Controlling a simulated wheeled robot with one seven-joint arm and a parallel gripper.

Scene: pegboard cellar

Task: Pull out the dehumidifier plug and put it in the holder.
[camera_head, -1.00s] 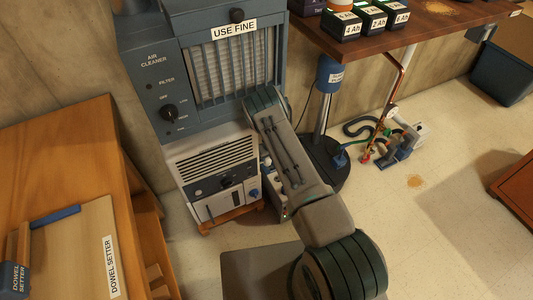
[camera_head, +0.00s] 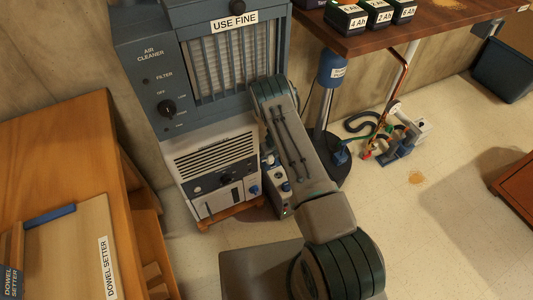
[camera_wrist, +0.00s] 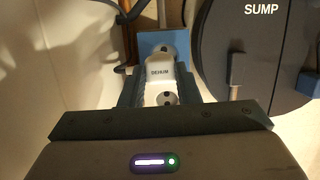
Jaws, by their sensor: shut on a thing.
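The white plug marked DEHUM (camera_wrist: 159,70) is between the jaws of my gripper (camera_wrist: 160,92) in the wrist view, and the jaws are shut on it. A blue plate (camera_wrist: 152,42) lies just beyond the plug; I cannot tell whether the plug touches it or is seated in anything. The white dehumidifier (camera_head: 217,160) stands under the air cleaner in the head view. My arm hides the gripper and plug there. I cannot pick out the holder for sure.
A dark round base marked SUMP (camera_wrist: 262,50) is close on the right in the wrist view. A small grey unit with blue knobs (camera_head: 279,190) stands beside the dehumidifier. Pipes and hoses (camera_head: 392,135) lie farther right. A wooden bench (camera_head: 60,150) is at left; open floor is at right.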

